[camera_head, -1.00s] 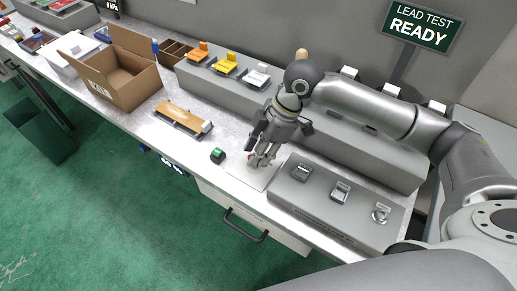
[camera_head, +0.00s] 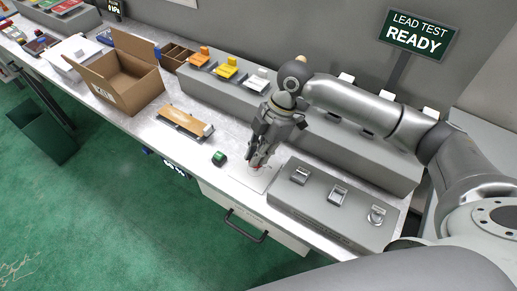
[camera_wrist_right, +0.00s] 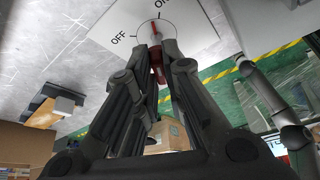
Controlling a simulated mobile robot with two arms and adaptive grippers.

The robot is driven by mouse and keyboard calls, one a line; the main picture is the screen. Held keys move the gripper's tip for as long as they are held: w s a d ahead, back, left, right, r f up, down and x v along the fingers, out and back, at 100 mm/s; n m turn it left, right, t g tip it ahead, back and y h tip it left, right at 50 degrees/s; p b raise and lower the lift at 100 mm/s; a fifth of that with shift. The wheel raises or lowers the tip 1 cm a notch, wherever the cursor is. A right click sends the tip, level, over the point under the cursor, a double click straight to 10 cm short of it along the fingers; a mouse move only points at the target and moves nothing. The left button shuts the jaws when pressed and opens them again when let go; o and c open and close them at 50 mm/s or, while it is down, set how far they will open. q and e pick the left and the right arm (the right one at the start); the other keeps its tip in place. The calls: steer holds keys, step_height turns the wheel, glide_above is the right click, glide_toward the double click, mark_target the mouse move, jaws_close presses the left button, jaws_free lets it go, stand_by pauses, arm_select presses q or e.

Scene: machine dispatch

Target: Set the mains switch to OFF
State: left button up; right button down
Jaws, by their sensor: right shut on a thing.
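The mains switch is a red rotary handle (camera_wrist_right: 156,72) on a pale plate (camera_wrist_right: 198,25). In the right wrist view the word OFF is printed left of the dial, and the red pointer aims toward the top of the picture, away from OFF. A second label at the top edge is cut off. My right gripper (camera_head: 257,163) points down at the plate in the head view. Its fingers (camera_wrist_right: 158,52) are shut on the red handle and hide part of it. My left gripper is not in view.
A green button (camera_head: 219,158) sits left of the plate. A grey box (camera_head: 325,212) with several switches stands to the right. An open carton (camera_head: 130,85) and a wood-topped block (camera_head: 184,122) are further left. A sign (camera_head: 418,33) reads LEAD TEST READY.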

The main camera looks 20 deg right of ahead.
steer(key=n, duration=0.1)
steer(key=n+g+p, duration=0.1)
steer(key=n, duration=0.1)
steer(key=shift+w+a+r, duration=0.1)
steer(key=shift+w+r, duration=0.05)
steer(key=n+g, duration=0.1)
steer(key=n, duration=0.1)
steer(key=shift+w+a+n+h, duration=0.1)
steer(key=shift+n+h, duration=0.2)
steer(key=shift+h, duration=0.1)
steer(key=n+g+h, duration=0.1)
steer(key=n, duration=0.3)
steer(key=shift+w+a+n, duration=0.1)
steer(key=shift+n, duration=0.2)
steer(key=n+h+b, duration=0.1)
steer(key=n+h, duration=0.1)
steer(key=n, duration=0.2)
steer(key=shift+a+g, duration=0.1)
steer(key=shift+g, duration=0.2)
steer(key=shift+n, duration=0.3)
steer(key=c, duration=1.5)
jaws_free()
steer(key=v, duration=1.1)
steer(key=shift+w+a+r, duration=0.1)
steer(key=shift+w+r, duration=0.15)
steer(key=shift+r, duration=0.1)
